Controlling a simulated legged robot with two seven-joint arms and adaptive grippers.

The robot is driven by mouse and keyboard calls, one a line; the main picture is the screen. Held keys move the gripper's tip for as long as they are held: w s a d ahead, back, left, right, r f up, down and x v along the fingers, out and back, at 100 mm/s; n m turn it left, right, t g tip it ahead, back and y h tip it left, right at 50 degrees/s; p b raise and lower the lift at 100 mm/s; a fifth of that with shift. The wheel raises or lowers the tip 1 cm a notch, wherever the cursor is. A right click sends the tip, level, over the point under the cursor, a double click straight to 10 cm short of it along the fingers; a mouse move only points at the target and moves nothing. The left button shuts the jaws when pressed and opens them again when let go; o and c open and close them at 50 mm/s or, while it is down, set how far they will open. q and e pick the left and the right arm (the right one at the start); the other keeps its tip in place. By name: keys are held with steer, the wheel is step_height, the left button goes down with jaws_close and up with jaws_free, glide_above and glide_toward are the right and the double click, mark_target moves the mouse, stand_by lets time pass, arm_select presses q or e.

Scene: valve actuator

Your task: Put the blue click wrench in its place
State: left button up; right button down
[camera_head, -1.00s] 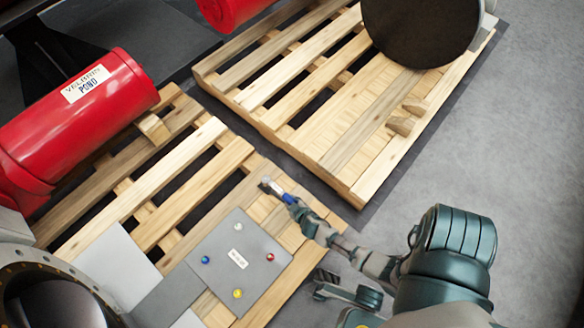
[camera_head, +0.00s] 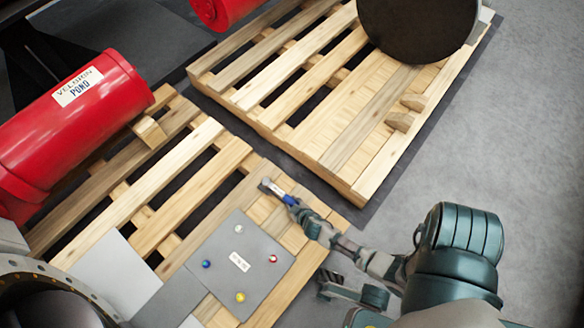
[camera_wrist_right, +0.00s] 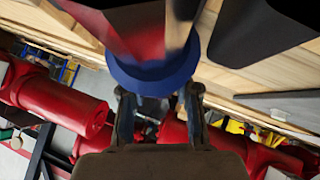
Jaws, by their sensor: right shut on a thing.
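The blue click wrench (camera_head: 284,197) has a grey metal head and a blue band. My right gripper (camera_head: 297,206) is shut on it, and the head points up and left over the near pallet, beyond the grey board. In the right wrist view, a blue round part of the wrench (camera_wrist_right: 150,80) sits at the fingertips of my right gripper (camera_wrist_right: 158,95). The grey board (camera_head: 218,250) carries white, red, blue and yellow marked spots and a small label. I cannot tell the wrench's exact height above the pallet. My left gripper is not in view.
The near pallet (camera_head: 172,213) has gaps between its slats. A red cylinder (camera_head: 85,120) lies at the left, and a round metal flange (camera_head: 40,280) is at lower left. A second pallet (camera_head: 300,100) bears a large dark disc (camera_head: 415,25). Grey floor at right is clear.

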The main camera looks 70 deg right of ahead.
steer(key=c, duration=1.3)
jaws_free()
steer(key=shift+f, duration=0.1)
steer(key=o, duration=0.5)
steer(key=shift+o, duration=0.2)
steer(key=v, duration=1.2)
